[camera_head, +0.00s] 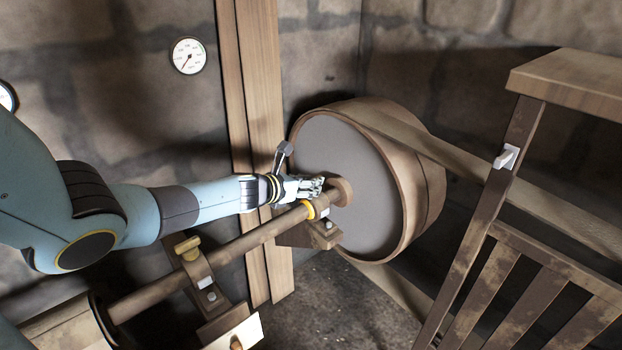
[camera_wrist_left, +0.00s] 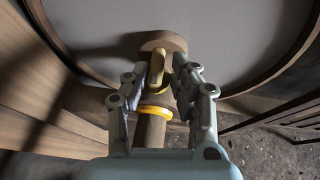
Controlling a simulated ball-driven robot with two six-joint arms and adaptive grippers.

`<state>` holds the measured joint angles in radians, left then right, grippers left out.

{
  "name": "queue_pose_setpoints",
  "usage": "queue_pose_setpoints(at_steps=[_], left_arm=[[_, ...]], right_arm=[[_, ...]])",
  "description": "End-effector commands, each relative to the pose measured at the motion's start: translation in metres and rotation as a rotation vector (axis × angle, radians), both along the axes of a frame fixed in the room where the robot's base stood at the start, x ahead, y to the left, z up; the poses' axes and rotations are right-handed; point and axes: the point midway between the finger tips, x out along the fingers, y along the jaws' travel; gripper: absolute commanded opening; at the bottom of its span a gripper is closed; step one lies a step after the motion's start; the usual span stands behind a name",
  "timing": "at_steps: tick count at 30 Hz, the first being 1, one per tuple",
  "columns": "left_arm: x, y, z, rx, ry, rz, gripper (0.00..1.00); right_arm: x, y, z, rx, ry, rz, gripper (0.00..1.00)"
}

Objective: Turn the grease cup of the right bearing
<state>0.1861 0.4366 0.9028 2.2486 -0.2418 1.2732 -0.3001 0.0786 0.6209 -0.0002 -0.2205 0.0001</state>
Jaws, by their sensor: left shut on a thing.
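The right bearing (camera_head: 318,232) carries the shaft (camera_head: 245,243) just in front of the big pulley (camera_head: 345,185). My left gripper (camera_head: 318,187) reaches in from the left and is at the top of this bearing. In the left wrist view its two fingers (camera_wrist_left: 160,78) stand on either side of the brass-coloured grease cup (camera_wrist_left: 156,66), shut on it. In the head view the fingers hide this cup. A yellow ring (camera_wrist_left: 155,112) sits around the shaft beside the bearing. My right gripper is not in view.
The left bearing has its own brass grease cup (camera_head: 187,246). A lever with a grey knob (camera_head: 284,149) stands close behind my left wrist. A belt (camera_head: 480,175) runs right from the pulley, past a wooden guard (camera_head: 530,280). A gauge (camera_head: 188,56) hangs on the wall.

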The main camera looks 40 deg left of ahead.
Motion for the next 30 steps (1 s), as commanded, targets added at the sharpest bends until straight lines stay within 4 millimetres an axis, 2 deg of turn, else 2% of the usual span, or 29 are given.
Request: queue_pose_setpoints(at_steps=[1,12,25,26,29,30], left_arm=[[0.0009,0.0099,0.0019,0.015,0.002,-0.013,0.00],[0.0012,0.0113,0.0024,0.011,0.001,-0.122,0.00],[0.0015,0.0110,0.0039,0.011,0.000,-0.132,0.00],[0.0015,0.0110,0.0039,0.011,0.000,-0.132,0.26],[0.0015,0.0105,0.0039,0.010,0.000,-0.134,0.38],[0.0015,0.0101,0.0039,0.010,0.000,-0.134,0.38]], right_arm=[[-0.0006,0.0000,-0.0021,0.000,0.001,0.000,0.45],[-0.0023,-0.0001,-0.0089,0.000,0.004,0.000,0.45],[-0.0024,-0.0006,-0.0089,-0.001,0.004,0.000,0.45],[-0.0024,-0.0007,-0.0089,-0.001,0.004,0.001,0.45],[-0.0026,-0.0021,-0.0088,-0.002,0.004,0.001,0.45],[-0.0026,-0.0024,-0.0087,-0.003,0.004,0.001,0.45]])
